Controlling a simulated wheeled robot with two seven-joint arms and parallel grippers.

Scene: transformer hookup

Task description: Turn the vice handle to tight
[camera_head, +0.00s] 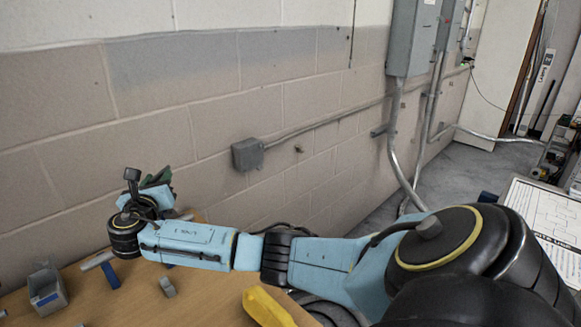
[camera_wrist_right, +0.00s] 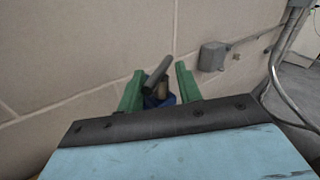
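My right gripper (camera_head: 160,178) is at the far left of the table, in front of the wall, with its green fingers partly hidden by my wrist. In the right wrist view, the gripper (camera_wrist_right: 160,85) has its two green fingers spread wide. A dark grey bar (camera_wrist_right: 157,74), which looks like the vice handle, shows tilted between them, with gaps on both sides. A blue part (camera_wrist_right: 160,101), likely the vice body, shows below the bar, mostly hidden. In the head view I cannot make out the vice behind my arm. My left gripper is out of view.
The wooden table (camera_head: 205,300) bears a grey bin (camera_head: 47,292), a hammer with a blue handle (camera_head: 110,275), a small grey piece (camera_head: 167,287) and a yellow object (camera_head: 268,308). The block wall (camera_head: 150,100) stands close behind. A grey junction box (camera_head: 248,154) is on it.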

